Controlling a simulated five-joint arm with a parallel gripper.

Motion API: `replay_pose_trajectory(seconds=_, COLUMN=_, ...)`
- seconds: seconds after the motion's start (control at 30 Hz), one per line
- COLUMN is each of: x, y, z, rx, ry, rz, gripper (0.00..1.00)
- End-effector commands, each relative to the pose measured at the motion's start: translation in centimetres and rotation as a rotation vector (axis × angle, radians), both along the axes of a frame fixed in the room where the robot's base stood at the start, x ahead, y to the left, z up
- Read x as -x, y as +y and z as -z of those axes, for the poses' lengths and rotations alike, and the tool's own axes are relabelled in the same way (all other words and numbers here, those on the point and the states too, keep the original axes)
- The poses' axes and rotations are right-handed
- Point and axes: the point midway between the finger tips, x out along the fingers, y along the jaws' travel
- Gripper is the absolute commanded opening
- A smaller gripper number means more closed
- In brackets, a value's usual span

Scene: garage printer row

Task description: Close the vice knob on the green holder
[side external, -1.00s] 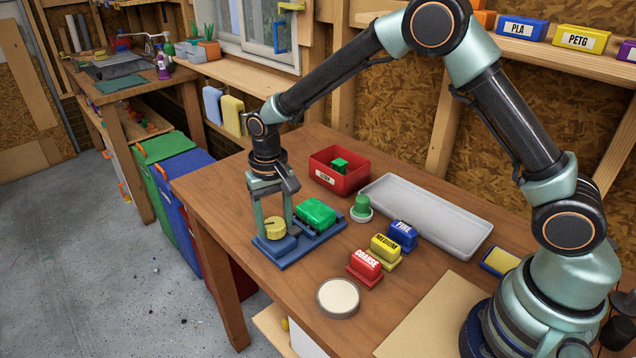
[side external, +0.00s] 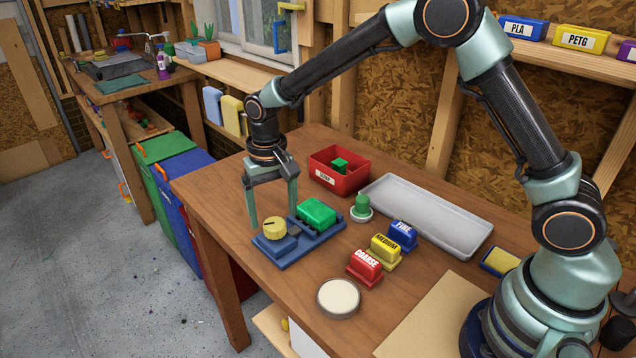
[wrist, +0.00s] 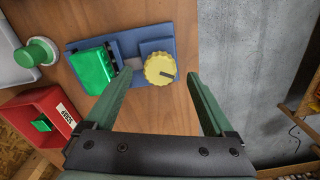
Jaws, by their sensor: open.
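The yellow ribbed vice knob (side external: 275,227) sits on the blue vice (side external: 325,232) near the table's front left. A dark pointer mark shows on its face in the wrist view (wrist: 160,68). The green holder (side external: 317,212) lies in the vice, to the right of the knob; in the wrist view the holder (wrist: 92,70) is left of the knob. My gripper (side external: 273,214) is open and empty above and behind the knob. In the wrist view the knob lies between the lines of my fingertips (wrist: 160,75), with gaps on both sides and no visible contact.
A red bin (side external: 345,180) with a green piece and a grey tray (side external: 430,215) stand behind. A green knob on a white base (side external: 361,207) is near the vice. Red, yellow and blue labelled blocks (side external: 366,266) and a round pale disc (side external: 339,297) lie to the right.

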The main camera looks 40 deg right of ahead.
Motion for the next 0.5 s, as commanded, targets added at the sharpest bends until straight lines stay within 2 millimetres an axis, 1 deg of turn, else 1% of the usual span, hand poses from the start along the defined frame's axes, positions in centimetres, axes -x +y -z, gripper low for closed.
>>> replay_pose_trajectory(seconds=0.03, x=-0.1, y=0.0, z=-1.2, rx=-0.002, ry=-0.006, rz=0.0, gripper=0.88)
replay_pose_trajectory(seconds=0.1, x=-0.1, y=0.0, z=-2.8, rx=-0.002, ry=-0.006, rz=0.0, gripper=0.88)
replay_pose_trajectory(seconds=0.3, x=-0.1, y=0.0, z=-6.6, rx=-0.001, ry=-0.004, rz=0.001, gripper=0.88)
replay_pose_trajectory(seconds=0.4, x=-0.1, y=0.0, z=-7.9, rx=-0.001, ry=-0.003, rz=0.001, gripper=0.88)
replay_pose_trajectory(seconds=0.5, x=-0.1, y=0.0, z=-8.8, rx=0.0, ry=-0.002, rz=0.001, gripper=0.88)
